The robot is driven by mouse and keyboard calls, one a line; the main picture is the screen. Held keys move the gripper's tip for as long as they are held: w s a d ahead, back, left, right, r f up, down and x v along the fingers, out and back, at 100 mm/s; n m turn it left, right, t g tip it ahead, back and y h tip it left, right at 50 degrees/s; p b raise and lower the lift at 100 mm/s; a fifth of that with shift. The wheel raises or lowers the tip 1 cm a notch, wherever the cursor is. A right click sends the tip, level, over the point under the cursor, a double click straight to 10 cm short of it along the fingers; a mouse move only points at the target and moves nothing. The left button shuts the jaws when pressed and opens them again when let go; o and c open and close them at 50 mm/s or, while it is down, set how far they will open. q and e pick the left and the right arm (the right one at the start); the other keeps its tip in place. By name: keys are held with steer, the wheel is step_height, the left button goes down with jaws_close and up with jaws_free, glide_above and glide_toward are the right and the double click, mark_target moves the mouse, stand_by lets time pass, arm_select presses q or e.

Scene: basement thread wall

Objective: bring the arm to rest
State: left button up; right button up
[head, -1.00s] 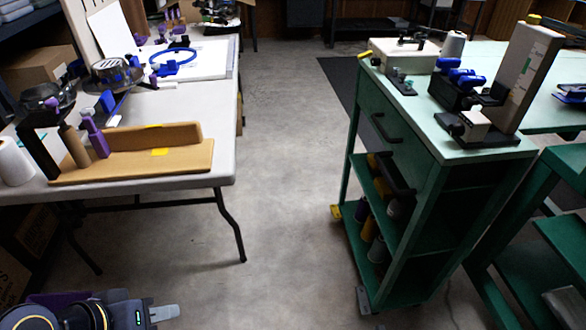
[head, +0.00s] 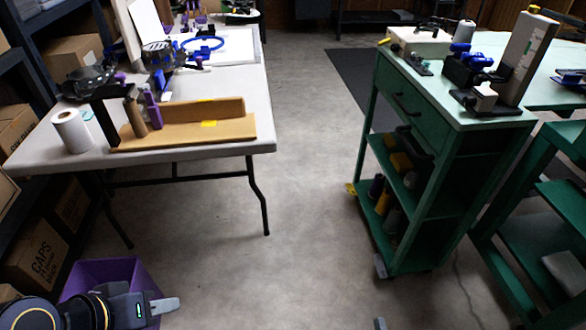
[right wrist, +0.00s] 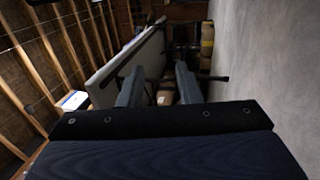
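My left gripper (head: 163,306) is low at the bottom left of the head view, in front of a purple bin. Its fingers overlap from this angle, so I cannot tell whether they are open or shut, and no held thing shows. My right gripper (right wrist: 158,86) shows in the right wrist view with its two grey fingers apart and nothing between them. A small grey tip at the bottom edge of the head view may belong to it; I cannot be sure.
A white folding table (head: 195,158) with tools and a tan angled board (head: 185,136) stands left. A green cart (head: 430,122) stands right. Between them the concrete floor (head: 310,180) is clear. A purple bin (head: 112,270) and boxes (head: 40,258) are at lower left.

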steer(key=w+d+r+n+g+y+b, duration=0.1)
steer(key=w+r+n+g+y, duration=0.3)
steer(key=r+n+y, duration=0.3)
steer(key=w+d+r+n+g+y+b, duration=0.1)
steer(key=w+r+n+g+y, duration=0.25)
steer(key=r+n+y, duration=0.45)
steer(key=a+r+n+g+h+b, duration=0.2)
steer(key=a+r+n+g, duration=0.2)
steer(key=r+n+g, duration=0.75)
steer(key=s+a+r+n+g+h+b, duration=0.1)
steer(key=s+a+r+n+h, duration=0.1)
steer(key=r+n, duration=0.4)
steer(key=s+a+r+n+h, duration=0.2)
steer(key=s+r+n+h, duration=0.1)
steer(key=r+n, duration=0.3)
steer(key=s+a+r+n+t+h+b, duration=0.1)
steer(key=s+a+r+n+t+h, duration=0.15)
steer(key=s+n, duration=0.35)
steer(key=s+a+r+n+t+h+b, duration=0.1)
steer(key=s+n+t+h+b, duration=0.1)
steer(key=s+n+h, duration=0.3)
step_height(320, 180, up, 38)
steer(key=s+n+y+p, duration=0.1)
steer(key=n+p, duration=0.1)
steer(key=p, duration=3.6)
steer(key=shift+s+d+r, duration=0.15)
steer(key=shift+s+d, duration=0.05)
steer(key=shift+d, duration=0.05)
steer(key=shift+y, duration=0.25)
